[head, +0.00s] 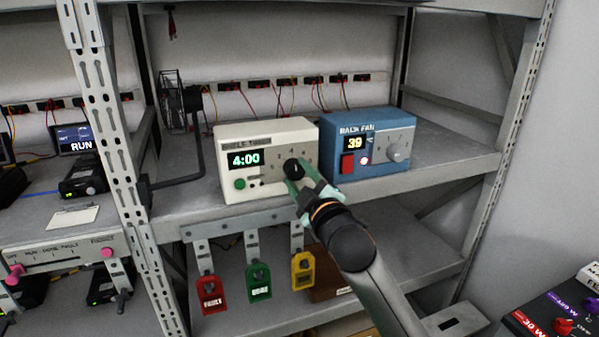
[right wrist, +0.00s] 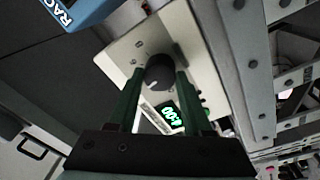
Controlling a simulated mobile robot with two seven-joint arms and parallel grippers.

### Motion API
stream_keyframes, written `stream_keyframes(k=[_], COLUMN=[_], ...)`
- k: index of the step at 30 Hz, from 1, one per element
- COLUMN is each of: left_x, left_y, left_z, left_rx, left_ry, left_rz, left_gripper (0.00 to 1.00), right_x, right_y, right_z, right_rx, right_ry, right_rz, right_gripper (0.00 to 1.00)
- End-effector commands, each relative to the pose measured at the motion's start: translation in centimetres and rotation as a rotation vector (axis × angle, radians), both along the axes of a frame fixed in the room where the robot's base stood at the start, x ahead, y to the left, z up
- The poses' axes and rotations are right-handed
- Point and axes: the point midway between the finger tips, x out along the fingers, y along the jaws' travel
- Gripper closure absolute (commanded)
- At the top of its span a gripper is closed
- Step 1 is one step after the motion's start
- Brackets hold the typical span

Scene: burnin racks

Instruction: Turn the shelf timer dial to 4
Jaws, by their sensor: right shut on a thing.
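The shelf timer (head: 225,185) is a cream box on the middle shelf, and its green display (head: 245,159) reads 4:00. Its black dial (head: 293,168) is on the right of the front face, partly hidden by my right gripper. My right gripper (head: 297,178) is shut on the dial, with its green fingers on either side of it. In the right wrist view the dial (right wrist: 159,72) sits between the two fingertips (right wrist: 158,78). The dial's pointer direction is too small to tell. My left gripper is in neither view.
A blue rack fan box (head: 383,172) showing 39 stands just right of the timer. Red, green and yellow tags (head: 259,282) hang below the shelf edge. A steel upright (head: 103,130) stands to the left. A black bracket arm (head: 195,140) is beside the timer.

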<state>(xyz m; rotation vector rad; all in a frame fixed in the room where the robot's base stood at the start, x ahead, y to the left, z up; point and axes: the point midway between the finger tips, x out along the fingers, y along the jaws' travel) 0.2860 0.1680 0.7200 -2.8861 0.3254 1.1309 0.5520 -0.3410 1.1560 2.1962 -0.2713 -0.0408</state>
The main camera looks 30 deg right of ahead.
Motion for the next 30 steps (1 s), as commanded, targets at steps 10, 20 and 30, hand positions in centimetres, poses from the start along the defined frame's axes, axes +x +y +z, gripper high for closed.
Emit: stream_keyframes(k=[10, 20, 30], left_x=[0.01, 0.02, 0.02], left_y=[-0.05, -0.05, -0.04], left_z=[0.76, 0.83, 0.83], left_rx=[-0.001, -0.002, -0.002], left_ry=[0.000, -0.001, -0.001], left_rz=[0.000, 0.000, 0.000], left_gripper=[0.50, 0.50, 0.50], right_x=[0.00, 0.00, 0.00], right_y=[0.02, 0.01, 0.01], right_z=[0.01, -0.01, -0.02], right_rx=[0.136, 0.159, 0.157], right_ry=[-0.032, -0.039, -0.038], right_rz=[-0.001, -0.001, 0.000], right_gripper=[1.00, 1.00, 0.38])
